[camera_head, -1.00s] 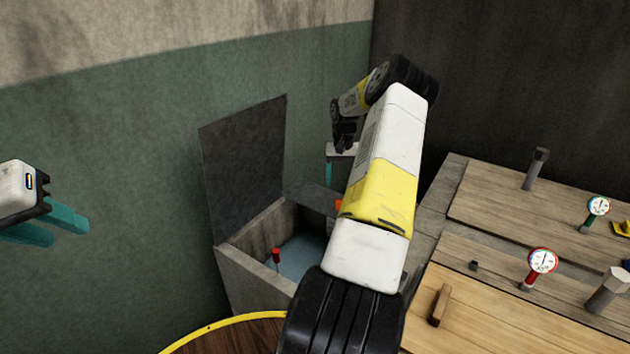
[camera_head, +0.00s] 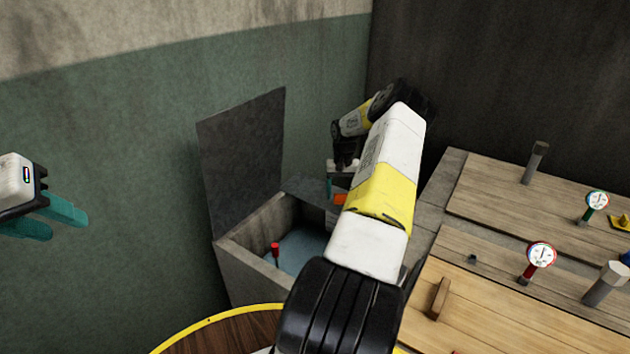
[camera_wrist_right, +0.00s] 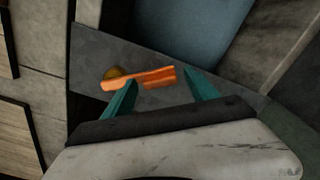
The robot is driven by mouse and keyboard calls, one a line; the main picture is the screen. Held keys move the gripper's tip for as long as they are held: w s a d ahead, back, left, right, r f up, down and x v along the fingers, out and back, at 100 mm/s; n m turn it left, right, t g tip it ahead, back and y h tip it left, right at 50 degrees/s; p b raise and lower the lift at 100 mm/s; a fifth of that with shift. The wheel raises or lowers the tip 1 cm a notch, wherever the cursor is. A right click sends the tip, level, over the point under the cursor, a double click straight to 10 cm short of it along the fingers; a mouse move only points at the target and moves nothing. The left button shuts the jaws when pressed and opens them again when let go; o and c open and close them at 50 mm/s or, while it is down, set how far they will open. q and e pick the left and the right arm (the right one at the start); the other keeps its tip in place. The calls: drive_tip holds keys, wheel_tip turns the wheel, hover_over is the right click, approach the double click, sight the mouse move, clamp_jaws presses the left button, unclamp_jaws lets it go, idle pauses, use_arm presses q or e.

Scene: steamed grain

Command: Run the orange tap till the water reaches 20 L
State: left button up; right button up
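The orange tap handle (camera_head: 340,199) shows small beside my right arm, at the back of a stone basin (camera_head: 230,262). Bluish water (camera_head: 298,252) lies in the basin, and a red-topped rod (camera_head: 275,250) stands in it; I see no readable level. In the right wrist view the orange handle (camera_wrist_right: 150,78) lies across the space by the fingertips of my right gripper (camera_wrist_right: 160,88). The gripper is open, with the left finger overlapping the handle and the right finger clear of it. My left gripper (camera_head: 62,220) is open and empty at the far left.
A dark raised lid (camera_head: 243,160) stands behind the basin. Wooden covers with gauges (camera_head: 540,255) and posts are at the right. A yellow-rimmed round wooden vessel (camera_head: 215,322) is in front. My right arm hides part of the basin.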

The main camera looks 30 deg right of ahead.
clamp_jaws()
drive_tip(key=shift+w+d+m, duration=0.4)
drive_tip(key=shift+w+m, duration=0.2)
drive_tip(key=shift+m, duration=0.25)
drive_tip(key=shift+w+d+m, duration=0.4)
drive_tip(key=shift+w+m, duration=0.15)
drive_tip(key=shift+m, duration=0.3)
drive_tip(key=shift+w+d+m, duration=0.4)
drive_tip(key=shift+d+m, duration=0.15)
drive_tip(key=shift+m, duration=0.3)
drive_tip(key=shift+w+d+m, duration=0.35)
drive_tip(key=shift+d+m, duration=0.2)
drive_tip(key=shift+m, duration=0.3)
drive_tip(key=shift+o, duration=0.2)
unclamp_jaws()
